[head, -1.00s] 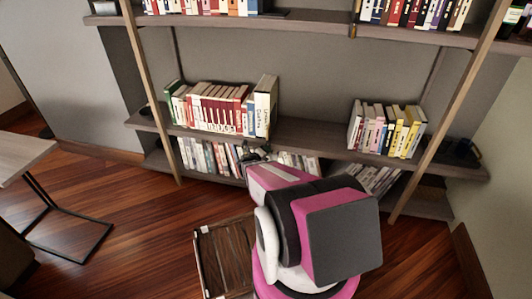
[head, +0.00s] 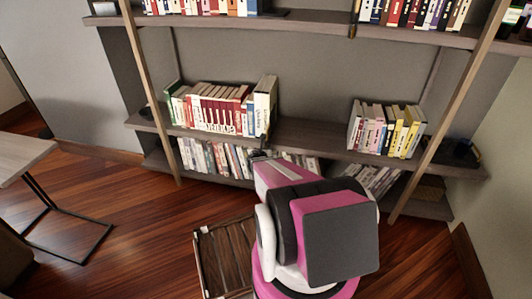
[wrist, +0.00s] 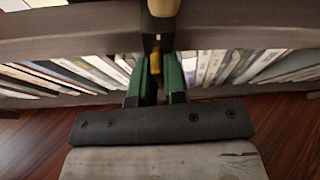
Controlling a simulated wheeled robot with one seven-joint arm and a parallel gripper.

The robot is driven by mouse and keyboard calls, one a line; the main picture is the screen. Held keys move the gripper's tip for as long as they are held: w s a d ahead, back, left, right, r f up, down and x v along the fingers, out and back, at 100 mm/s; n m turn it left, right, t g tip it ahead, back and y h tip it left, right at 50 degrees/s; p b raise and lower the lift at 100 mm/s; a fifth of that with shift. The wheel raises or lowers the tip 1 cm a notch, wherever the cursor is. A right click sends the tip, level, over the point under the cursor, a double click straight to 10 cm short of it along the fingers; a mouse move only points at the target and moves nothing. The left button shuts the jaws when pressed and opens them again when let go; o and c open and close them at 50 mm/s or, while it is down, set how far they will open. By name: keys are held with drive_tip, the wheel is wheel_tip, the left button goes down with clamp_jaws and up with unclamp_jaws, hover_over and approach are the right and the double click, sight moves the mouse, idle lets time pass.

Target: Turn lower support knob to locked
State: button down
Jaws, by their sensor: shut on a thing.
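A brass-coloured post (wrist: 163,7) rises above the bracket. In the head view, my gripper (head: 259,156) is at the front edge of the lower middle shelf, left of centre; the knob is too small to make out there.
Books (head: 212,108) stand on the shelf just above, and more books (head: 215,158) fill the shelf behind my gripper. A slatted wooden crate (head: 222,255) sits on the floor left of my arm. A side table (head: 22,155) stands at far left. Open floor lies between.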

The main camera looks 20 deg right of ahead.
drive_tip(key=shift+m+t+y, duration=0.3)
drive_tip(key=shift+m+y, duration=0.3)
drive_tip(key=shift+m, duration=0.2)
drive_tip(key=c, duration=1.2)
unclamp_jaws()
drive_tip(key=shift+s, duration=0.1)
drive_tip(key=v, duration=1)
drive_tip(key=shift+s+a+r, duration=0.15)
drive_tip(key=shift+s+a, duration=0.05)
drive_tip(key=shift+s, duration=0.05)
